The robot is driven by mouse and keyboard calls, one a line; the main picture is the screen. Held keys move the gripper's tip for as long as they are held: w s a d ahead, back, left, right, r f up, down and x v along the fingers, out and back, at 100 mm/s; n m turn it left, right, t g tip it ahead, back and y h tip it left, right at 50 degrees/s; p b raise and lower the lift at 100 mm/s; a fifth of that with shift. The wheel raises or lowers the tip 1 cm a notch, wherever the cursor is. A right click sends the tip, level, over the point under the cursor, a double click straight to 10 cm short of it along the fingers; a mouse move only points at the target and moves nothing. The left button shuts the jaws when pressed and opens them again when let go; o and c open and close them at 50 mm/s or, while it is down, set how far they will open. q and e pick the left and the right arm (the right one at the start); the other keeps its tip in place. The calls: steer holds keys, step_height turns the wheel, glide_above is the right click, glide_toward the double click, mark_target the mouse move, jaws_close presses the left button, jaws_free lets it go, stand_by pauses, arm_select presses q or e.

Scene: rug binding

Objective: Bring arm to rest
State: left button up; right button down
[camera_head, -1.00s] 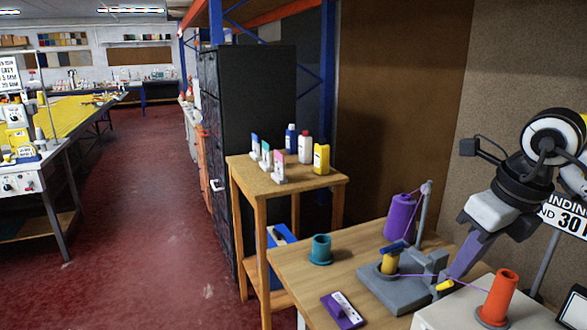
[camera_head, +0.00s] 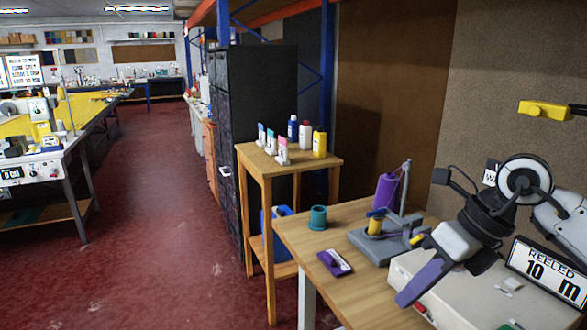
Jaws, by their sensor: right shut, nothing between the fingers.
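My right arm comes in from the right edge. The fingers are shut and hold nothing. My left gripper is out of view.
The wooden bench (camera_head: 375,295) holds a grey winder (camera_head: 372,246) with a yellow spool (camera_head: 375,226), a purple cone (camera_head: 387,190) and a teal spool (camera_head: 318,218). A stand (camera_head: 290,157) carries bottles. The red floor (camera_head: 170,230) is clear.

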steer(key=s+a+r+m+y+p, duration=0.1)
steer(key=s+a+m+y, duration=0.15)
steer(key=a+y, duration=0.6)
steer(key=s+a+r+m+y+p, duration=0.15)
steer(key=s+a+y, duration=0.3)
steer(key=a, duration=0.65)
steer(key=w+d+f+m+t+h, duration=0.2)
steer(key=w+d+f+m+t, duration=0.15)
steer(key=m+t, duration=0.55)
steer(key=w+d+f+m+t+h, duration=0.25)
steer(key=d+m+t, duration=0.2)
steer(key=m, duration=0.75)
steer(key=s+d+f+m+h+p, duration=0.1)
steer(key=s+d+f+m+h, duration=0.1)
steer(key=d+f+m+h, duration=0.3)
steer(key=s+f+m+h, duration=0.1)
steer(key=f+m+h, duration=0.15)
steer(key=f, duration=0.45)
steer(key=s+d+f+m+g+h, duration=0.1)
steer(key=s+d+f+m+g, duration=0.1)
steer(key=s+f, duration=0.7)
steer(key=s+d+f+m+g+h+p, duration=0.1)
steer(key=s+d+f+m+g+h, duration=0.1)
steer(key=s+f+m+g, duration=0.3)
steer(key=s+f, duration=0.4)
